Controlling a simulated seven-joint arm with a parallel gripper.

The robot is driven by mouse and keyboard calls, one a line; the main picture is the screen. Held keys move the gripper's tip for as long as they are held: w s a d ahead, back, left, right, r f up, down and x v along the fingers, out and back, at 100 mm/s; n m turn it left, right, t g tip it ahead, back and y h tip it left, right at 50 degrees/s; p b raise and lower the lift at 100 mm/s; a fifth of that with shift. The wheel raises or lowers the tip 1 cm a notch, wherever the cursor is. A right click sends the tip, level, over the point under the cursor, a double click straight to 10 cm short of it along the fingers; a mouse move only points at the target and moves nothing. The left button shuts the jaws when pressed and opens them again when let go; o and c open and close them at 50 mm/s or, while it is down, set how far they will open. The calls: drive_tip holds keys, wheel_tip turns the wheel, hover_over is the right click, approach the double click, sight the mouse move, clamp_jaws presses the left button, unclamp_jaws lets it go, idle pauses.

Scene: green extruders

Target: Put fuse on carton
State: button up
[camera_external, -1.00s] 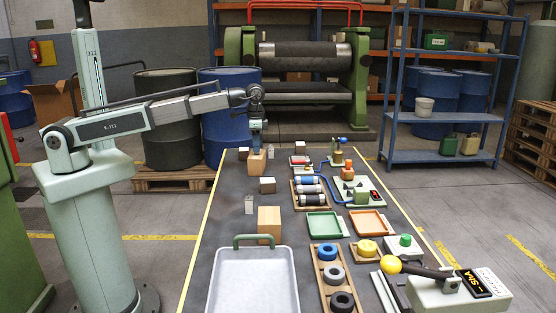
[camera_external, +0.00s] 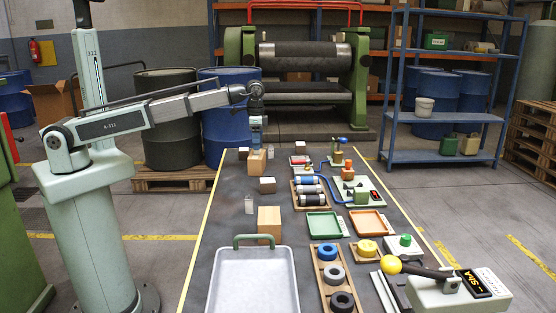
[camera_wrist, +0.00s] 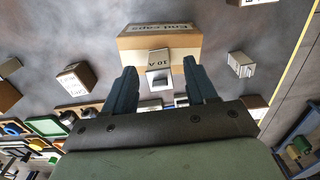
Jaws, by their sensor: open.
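The fuse is a small pale block marked "30 A" (camera_wrist: 158,74). In the wrist view it appears to rest on the tan "End caps" carton (camera_wrist: 135,44), between my two fingers and apart from both. My gripper (camera_wrist: 161,86) is open. In the external view my gripper (camera_external: 257,141) points down just above the carton (camera_external: 257,163) at the far left of the table. The fuse is too small there to make out its contact with the carton.
Pale blocks (camera_external: 271,141) and (camera_external: 249,206) stand near the carton, and a small white-topped box (camera_external: 267,185) is close by. A larger carton (camera_external: 269,222) and a grey tray (camera_external: 253,250) are nearer. Coloured trays and parts line the right side.

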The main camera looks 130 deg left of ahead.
wheel_tip(320, 180, up, 11)
drive_tip(key=shift+f, duration=0.15)
idle(0.5)
